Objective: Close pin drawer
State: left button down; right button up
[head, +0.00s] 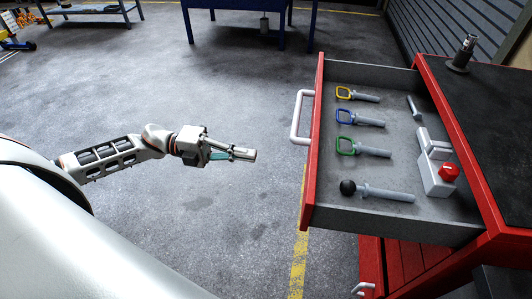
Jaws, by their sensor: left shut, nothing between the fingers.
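The pin drawer (311,150) is pulled out of the red cabinet toward the left. It has a red front and a white bar handle (299,118). Inside lie pins with a yellow loop (362,96), a blue loop (364,118) and a green loop (368,149), and one with a black ball (385,194). My left gripper (252,155) is shut and empty, in the air left of the drawer front and apart from it. It points right, a little lower in the picture than the handle. My right gripper does not show.
A grey block with a red knob (437,177) and a small grey piece (414,107) are also in the drawer. The cabinet has a dark top (487,110) with a small dark fitting (463,55). A blue table (250,10) stands at the back. The floor left of the drawer is clear.

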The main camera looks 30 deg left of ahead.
pick_arm(q)
jog(key=p+x, duration=0.2)
jog(key=x, duration=1)
jog(key=shift+d, duration=0.25)
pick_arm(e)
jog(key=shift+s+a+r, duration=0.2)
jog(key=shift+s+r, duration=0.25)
pick_arm(q)
jog(key=shift+w, duration=0.1)
send_near(439, 182)
jog(key=b+x, duration=0.1)
jog(key=x, duration=0.8)
jog(key=shift+f, duration=0.15)
jog(key=shift+w+d+b, duration=0.15)
jog(key=shift+d+b, duration=0.2)
jog(key=shift+d, duration=0.15)
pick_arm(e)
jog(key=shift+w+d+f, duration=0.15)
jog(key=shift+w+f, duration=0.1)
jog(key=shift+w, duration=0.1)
pick_arm(q)
jog(key=shift+r, duration=0.25)
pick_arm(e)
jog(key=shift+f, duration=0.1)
